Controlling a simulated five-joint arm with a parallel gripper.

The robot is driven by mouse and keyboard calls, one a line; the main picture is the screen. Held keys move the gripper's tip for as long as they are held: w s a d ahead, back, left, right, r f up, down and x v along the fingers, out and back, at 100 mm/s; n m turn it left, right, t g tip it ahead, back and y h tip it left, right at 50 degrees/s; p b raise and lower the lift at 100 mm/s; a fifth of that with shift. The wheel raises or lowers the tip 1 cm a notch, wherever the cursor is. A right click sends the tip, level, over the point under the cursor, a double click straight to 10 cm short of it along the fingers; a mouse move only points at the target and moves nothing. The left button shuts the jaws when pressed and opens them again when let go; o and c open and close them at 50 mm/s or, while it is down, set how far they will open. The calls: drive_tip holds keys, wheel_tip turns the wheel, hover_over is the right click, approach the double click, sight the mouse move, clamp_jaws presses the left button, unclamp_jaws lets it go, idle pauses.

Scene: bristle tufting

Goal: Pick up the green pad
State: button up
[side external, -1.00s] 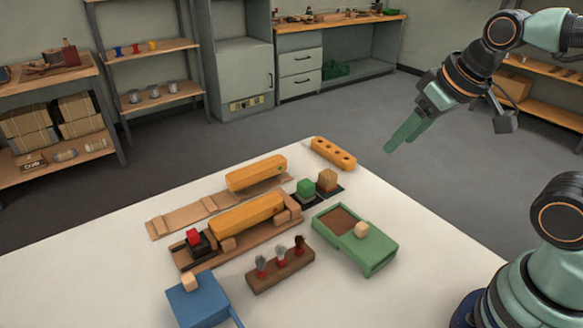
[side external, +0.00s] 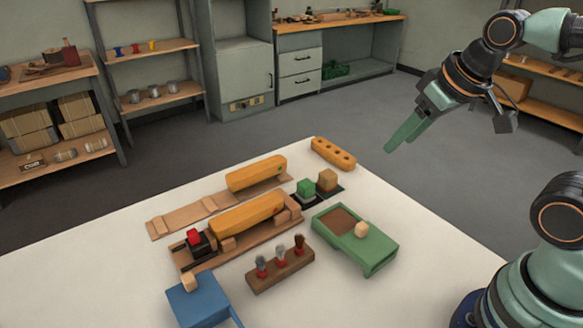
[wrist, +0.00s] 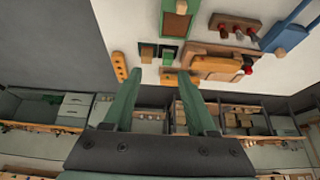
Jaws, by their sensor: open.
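The green pad (side external: 306,188) is a small green block on a dark base on the white table, beside a tan block (side external: 327,180). In the wrist view the green pad (wrist: 168,55) shows just beyond and between my fingertips, with the tan block (wrist: 147,53) to its left. My gripper (side external: 392,147) hangs in the air, high and to the right of the pad, well apart from it. In the wrist view my gripper (wrist: 160,72) has its two green fingers spread with nothing between them.
A green box (side external: 378,246) with a brown recess stands right of the pad. Orange bars (side external: 257,174) on wooden fixtures lie to its left. A brush holder (side external: 270,279), a blue box (side external: 197,303) and an orange bar with holes (side external: 333,153) surround them. The front left of the table is clear.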

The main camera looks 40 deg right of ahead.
drive_tip(key=o, duration=0.4)
drive_tip(key=shift+c, duration=0.2)
